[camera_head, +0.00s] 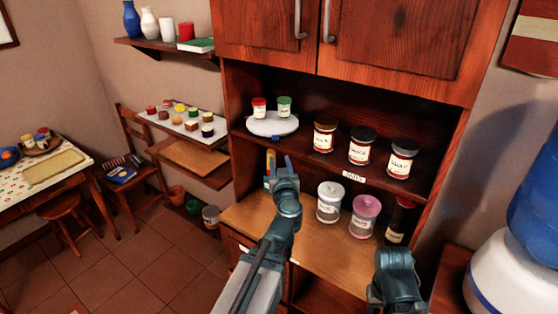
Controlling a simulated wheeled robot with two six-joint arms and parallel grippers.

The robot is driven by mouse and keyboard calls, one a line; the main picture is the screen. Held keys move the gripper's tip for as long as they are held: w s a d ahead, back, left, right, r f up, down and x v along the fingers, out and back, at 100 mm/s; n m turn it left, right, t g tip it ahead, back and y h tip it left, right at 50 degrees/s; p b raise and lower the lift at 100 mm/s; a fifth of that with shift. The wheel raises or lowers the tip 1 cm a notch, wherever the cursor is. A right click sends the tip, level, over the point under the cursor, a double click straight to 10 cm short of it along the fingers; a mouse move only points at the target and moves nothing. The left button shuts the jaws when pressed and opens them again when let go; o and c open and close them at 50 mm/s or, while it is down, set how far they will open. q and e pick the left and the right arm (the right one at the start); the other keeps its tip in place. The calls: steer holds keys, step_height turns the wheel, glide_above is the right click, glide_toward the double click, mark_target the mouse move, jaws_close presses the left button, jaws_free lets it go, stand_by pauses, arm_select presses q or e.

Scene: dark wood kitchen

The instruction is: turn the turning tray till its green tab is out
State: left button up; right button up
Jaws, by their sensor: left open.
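The turning tray (272,126) is a round, pale grey disc on the left part of the cupboard's middle shelf. A red-lidded jar (259,108) and a green-lidded jar (284,108) stand on it. I cannot make out a green tab on its rim. My left gripper (279,158) is open, its two fingers pointing up and apart, in front of the cupboard and just below the tray in the picture. It appears apart from the tray and holds nothing I can see. Part of my right arm shows at the bottom right, but its fingers do not show.
Several labelled jars (360,146) stand right of the tray on the same shelf. Below, a white-lidded jar (330,202), a pink-lidded jar (364,216) and a dark bottle (402,220) stand on the counter (310,246). Cupboard doors (265,25) hang above.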

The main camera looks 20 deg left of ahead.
arm_select(q)
steer(key=w+a+n+h, duration=0.1)
steer(key=w+a+t+h, duration=0.1)
steer(key=a, duration=0.1)
steer(key=w+a+n+h, duration=0.1)
steer(key=a, duration=0.1)
steer(key=shift+w+a+n, duration=0.15)
steer(key=shift+n, duration=0.15)
jaws_close()
steer(key=s+a+n+h, duration=0.6)
steer(key=a+h, duration=0.4)
steer(key=shift+a+t, duration=0.4)
